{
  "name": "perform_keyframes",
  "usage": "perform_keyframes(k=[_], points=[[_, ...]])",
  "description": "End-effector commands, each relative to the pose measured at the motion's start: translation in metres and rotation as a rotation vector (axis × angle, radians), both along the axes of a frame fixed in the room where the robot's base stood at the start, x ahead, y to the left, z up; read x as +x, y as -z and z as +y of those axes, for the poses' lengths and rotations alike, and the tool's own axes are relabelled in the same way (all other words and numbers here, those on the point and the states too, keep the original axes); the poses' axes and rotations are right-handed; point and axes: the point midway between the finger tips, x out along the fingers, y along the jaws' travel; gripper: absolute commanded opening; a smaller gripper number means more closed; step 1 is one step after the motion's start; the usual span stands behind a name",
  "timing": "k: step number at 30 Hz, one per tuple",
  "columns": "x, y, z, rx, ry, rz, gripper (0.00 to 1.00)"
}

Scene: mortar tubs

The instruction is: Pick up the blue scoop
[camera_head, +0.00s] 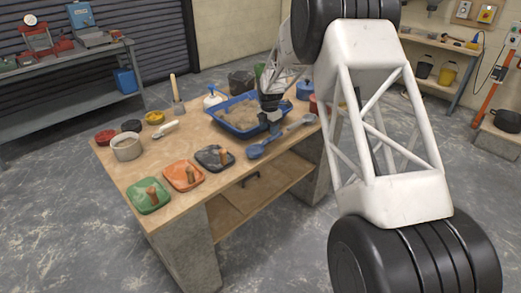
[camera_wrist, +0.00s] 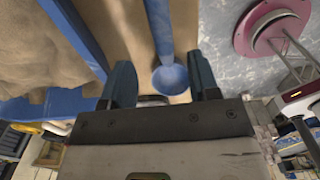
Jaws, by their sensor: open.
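The blue scoop (camera_head: 256,152) lies along the front edge of the wooden table, beside the blue sand tub (camera_head: 222,120). Its shaft runs back to the right. In the wrist view the scoop (camera_wrist: 158,25) shows as a blue shaft with a rounded blue end, lying between the lines of my two fingers. My gripper (camera_head: 270,120) points down over the scoop's shaft, by the right part of the tub; it also shows in the wrist view (camera_wrist: 162,80). It is open, with nothing held. Whether the fingers reach down beside the shaft cannot be told.
The tub's wall (camera_wrist: 75,35) is close to the left finger. Green (camera_head: 148,207), orange (camera_head: 183,185) and dark (camera_head: 214,168) trays with wooden handles line the front edge. A white bottle (camera_head: 214,98) stands behind the tub.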

Motion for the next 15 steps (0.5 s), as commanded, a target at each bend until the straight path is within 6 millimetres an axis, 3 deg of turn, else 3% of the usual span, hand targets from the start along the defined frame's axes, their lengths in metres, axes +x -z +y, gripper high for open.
perform_keyframes(k=[6,15], points=[[0.000,0.015,0.000,-0.001,0.000,0.001,0.55],[0.000,0.015,0.000,0.000,0.001,0.000,0.55]])
